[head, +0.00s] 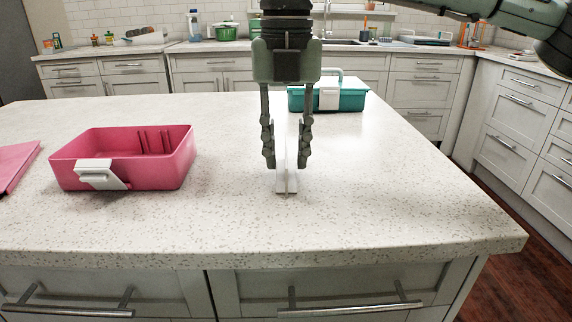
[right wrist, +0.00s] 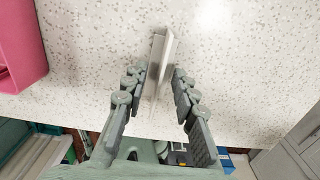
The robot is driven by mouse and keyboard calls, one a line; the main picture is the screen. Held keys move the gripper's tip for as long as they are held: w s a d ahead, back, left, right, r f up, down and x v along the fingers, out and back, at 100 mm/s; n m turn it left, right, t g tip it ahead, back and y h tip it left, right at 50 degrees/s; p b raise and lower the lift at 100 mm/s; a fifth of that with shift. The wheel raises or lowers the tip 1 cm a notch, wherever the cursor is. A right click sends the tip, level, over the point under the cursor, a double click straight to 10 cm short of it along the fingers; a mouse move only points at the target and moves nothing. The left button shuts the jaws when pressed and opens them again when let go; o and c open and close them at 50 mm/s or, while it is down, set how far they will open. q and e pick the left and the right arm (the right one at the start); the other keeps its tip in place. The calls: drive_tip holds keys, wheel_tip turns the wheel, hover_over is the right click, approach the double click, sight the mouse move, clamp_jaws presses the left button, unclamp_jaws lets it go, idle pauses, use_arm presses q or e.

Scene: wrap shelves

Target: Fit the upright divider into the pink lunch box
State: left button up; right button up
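The pink lunch box (head: 122,177) stands open on the left of the counter in the head view, with a white latch (head: 101,175) on its front and ribs inside its back wall. Its edge shows in the right wrist view (right wrist: 20,50). The white upright divider (head: 286,178) stands on the counter right of the box; it also shows in the right wrist view (right wrist: 159,65). My right gripper (head: 287,160) points down with its open fingers on both sides of the divider, with small gaps visible. My left gripper is out of view.
The pink lid (head: 14,164) lies at the left edge. A closed teal lunch box (head: 346,98) stands behind my right gripper. The counter (head: 230,200) is clear between the divider and the pink box, and its front edge is near.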

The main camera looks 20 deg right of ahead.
clamp_jaws()
idle(0.4)
